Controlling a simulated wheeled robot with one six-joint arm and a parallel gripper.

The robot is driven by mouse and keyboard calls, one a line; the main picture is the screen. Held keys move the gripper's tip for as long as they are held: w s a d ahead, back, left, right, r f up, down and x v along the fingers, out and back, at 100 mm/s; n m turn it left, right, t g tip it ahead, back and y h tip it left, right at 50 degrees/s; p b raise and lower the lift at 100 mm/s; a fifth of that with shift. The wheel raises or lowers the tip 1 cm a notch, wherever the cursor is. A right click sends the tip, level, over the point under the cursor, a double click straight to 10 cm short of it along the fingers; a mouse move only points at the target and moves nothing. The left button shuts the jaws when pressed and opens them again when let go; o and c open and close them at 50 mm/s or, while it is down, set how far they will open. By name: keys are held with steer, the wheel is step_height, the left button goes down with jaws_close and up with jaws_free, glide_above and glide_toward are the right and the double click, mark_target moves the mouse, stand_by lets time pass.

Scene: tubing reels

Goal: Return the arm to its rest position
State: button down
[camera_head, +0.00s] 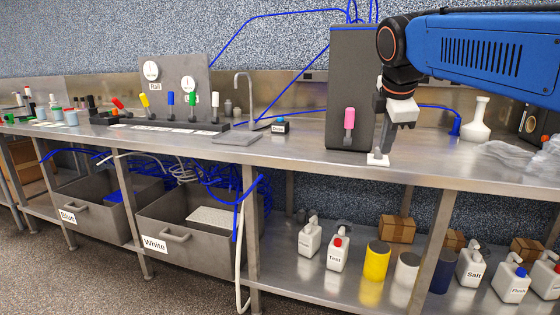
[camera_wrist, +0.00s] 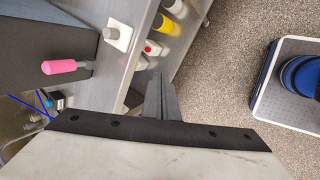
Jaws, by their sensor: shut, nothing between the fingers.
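My arm (camera_head: 480,55), blue with dark joints, reaches in from the upper right in the head view. My gripper (camera_head: 385,140) hangs from a white wrist body above the front edge of the bench, beside the dark cabinet. Its grey fingers are together and hold nothing; they also show in the wrist view (camera_wrist: 160,78). A white square base with a knob (camera_wrist: 117,34) lies on the bench left of the fingers in the wrist view. It shows just below the fingers in the head view (camera_head: 377,159). I cannot tell the exact gap between them.
The dark cabinet (camera_head: 345,90) with a pink handle (camera_head: 349,124) stands left of my gripper. A white flask (camera_head: 477,124) stands to the right on the steel bench (camera_head: 300,152). Bottles and a yellow canister (camera_head: 376,262) fill the lower shelf.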

steer(key=s+d+f+m+y, duration=0.1)
steer(key=s+d+f+m, duration=0.2)
steer(key=s+f+m, duration=1.4)
steer(key=s+f, duration=0.9)
steer(key=f, duration=0.3)
steer(key=shift+s+g+y, duration=0.3)
steer(key=shift+s+g, duration=0.05)
steer(key=shift+g, duration=0.05)
steer(key=shift+d, duration=0.1)
